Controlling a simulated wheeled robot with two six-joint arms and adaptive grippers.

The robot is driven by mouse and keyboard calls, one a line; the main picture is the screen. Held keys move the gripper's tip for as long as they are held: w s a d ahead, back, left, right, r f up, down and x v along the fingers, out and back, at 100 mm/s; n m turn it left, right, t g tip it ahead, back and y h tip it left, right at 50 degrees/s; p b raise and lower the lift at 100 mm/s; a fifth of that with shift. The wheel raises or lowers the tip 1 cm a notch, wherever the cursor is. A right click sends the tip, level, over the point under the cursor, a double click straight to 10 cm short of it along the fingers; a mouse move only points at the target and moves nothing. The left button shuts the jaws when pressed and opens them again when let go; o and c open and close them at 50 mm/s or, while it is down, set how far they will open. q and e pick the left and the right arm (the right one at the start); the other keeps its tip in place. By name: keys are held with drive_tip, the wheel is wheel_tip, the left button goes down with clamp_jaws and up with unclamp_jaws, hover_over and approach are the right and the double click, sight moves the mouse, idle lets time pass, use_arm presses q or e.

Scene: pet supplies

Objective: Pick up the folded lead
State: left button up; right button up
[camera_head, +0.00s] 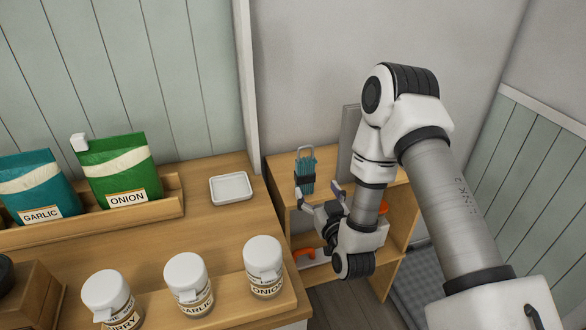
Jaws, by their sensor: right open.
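The folded lead (306,163) is a teal bundle with a dark band around its middle and a pale loop at the top. It stands upright at the left part of the wooden shelf unit's top (280,163). My right gripper (319,192) is open, with its fingers spread just in front of and slightly right of the lead's lower part. Whether a finger touches the lead I cannot tell. The lead's lower end is partly hidden by the gripper. My left gripper is out of view.
A grey upright panel (348,143) stands behind my right arm. Orange items (303,253) lie on a lower shelf. The wooden counter at left holds a small white tray (231,187), white-lidded jars (263,262) and green (118,170) and teal (35,185) bags.

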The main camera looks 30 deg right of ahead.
sight(307, 169)
drive_tip(key=w, duration=0.2)
drive_tip(key=w+d+r+p, duration=0.1)
drive_tip(key=w, duration=0.1)
drive_tip(key=w+r+p, duration=0.1)
drive_tip(key=w, duration=0.1)
drive_tip(key=shift+w+d, duration=0.15)
drive_tip(key=shift+w, duration=0.4)
drive_tip(key=shift+d+f, duration=0.1)
drive_tip(key=shift+c, duration=1.4)
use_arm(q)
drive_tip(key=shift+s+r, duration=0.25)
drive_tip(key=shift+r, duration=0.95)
use_arm(e)
drive_tip(key=c, duration=1.1)
